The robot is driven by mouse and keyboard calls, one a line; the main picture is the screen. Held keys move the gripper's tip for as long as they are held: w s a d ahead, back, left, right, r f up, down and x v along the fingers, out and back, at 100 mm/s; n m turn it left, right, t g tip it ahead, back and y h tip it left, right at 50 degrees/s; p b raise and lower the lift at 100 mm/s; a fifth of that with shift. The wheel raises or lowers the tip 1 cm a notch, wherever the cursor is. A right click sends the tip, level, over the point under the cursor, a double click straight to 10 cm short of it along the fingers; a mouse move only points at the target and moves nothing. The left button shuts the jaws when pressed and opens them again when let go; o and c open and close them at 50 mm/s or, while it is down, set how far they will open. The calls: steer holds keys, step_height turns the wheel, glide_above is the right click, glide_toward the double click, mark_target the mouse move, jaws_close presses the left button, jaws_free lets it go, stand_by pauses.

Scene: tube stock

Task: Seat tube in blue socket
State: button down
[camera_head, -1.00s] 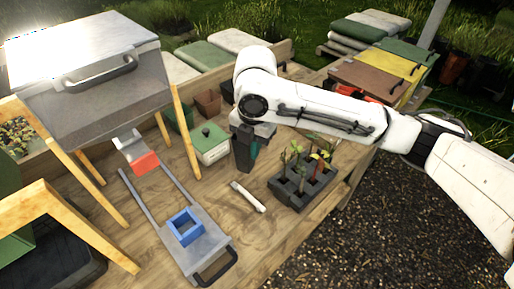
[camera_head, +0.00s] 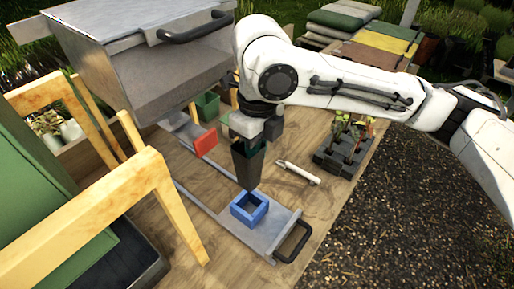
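My gripper (camera_head: 252,128) points down in the middle of the view. It appears shut on a dark, tapered tube (camera_head: 248,168) with a dark green patch near its upper right; the fingers partly cover its top. The tube hangs roughly upright with its narrow end down. That end is just above or at the back edge of the blue socket (camera_head: 240,215); I cannot tell whether it touches. The blue socket is a square open frame on a grey metal slide plate (camera_head: 270,232) with a black handle at its front right.
A red block (camera_head: 206,143) stands farther back on the slide rails. A grey metal box (camera_head: 150,75) on wooden legs is at left. A white tool (camera_head: 298,173) lies to the right, with a dark seedling tray (camera_head: 338,163) beyond it. A wooden frame (camera_head: 110,215) fills the lower left.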

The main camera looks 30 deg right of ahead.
steer(key=shift+a, duration=0.2)
steer(key=shift+f+b, duration=3.4)
steer(key=shift+f, duration=0.85)
steer(key=shift+f, duration=0.25)
steer(key=shift+f+b, duration=0.3)
steer(key=shift+b, duration=0.1)
steer(key=shift+f+b, duration=0.3)
steer(key=shift+f, duration=0.1)
steer(key=shift+f+b, duration=0.3)
steer(key=shift+f, duration=0.05)
steer(key=shift+f+b, duration=0.65)
steer(key=shift+f, duration=0.3)
steer(key=c, duration=1.2)
jaws_free()
